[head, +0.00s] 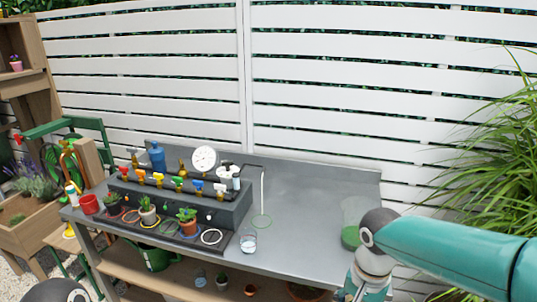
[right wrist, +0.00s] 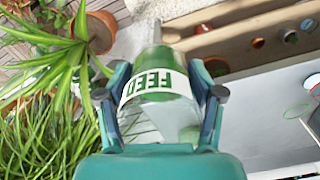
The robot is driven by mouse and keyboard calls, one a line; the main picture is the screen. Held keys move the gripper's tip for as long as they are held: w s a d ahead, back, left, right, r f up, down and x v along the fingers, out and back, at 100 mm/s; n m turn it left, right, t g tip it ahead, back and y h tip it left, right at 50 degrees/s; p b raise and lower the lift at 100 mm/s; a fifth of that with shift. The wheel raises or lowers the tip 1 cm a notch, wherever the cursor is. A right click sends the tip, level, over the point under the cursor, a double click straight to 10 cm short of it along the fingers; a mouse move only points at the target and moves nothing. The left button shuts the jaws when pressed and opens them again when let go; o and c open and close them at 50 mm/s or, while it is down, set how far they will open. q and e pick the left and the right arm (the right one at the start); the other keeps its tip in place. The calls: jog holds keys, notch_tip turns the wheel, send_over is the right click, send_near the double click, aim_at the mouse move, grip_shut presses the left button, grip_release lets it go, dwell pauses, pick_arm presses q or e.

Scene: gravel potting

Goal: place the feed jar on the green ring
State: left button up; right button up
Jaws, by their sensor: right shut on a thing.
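The feed jar (right wrist: 157,85) is clear, with green contents and a white FEED label that reads upside down in the right wrist view. My right gripper (right wrist: 160,95) is shut on it, one finger on each side. In the head view this gripper (head: 348,294) shows only partly, at the bottom edge near the bench's right front. The green ring (head: 262,221) lies on the bench, left of that gripper and apart from it; nothing stands on it. My left gripper is out of view.
A clear container with green contents (head: 350,237) shows at the bench's right end; I cannot tell whether it is the held jar. A glass beaker (head: 248,243) stands near the ring. A dark valve stand (head: 185,200) with small pots is left. Leafy plants (right wrist: 50,100) flank the bench.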

jog(key=w+f+n, duration=0.2)
jog(key=f+n, duration=0.1)
jog(key=f, duration=0.4)
jog(key=w+d+f+n, duration=0.1)
jog(key=w+f+n, duration=0.1)
jog(key=f+n, duration=0.2)
jog(key=shift+w+d+f, duration=0.25)
jog(key=shift+w+f, duration=0.15)
jog(key=shift+f, duration=1.5)
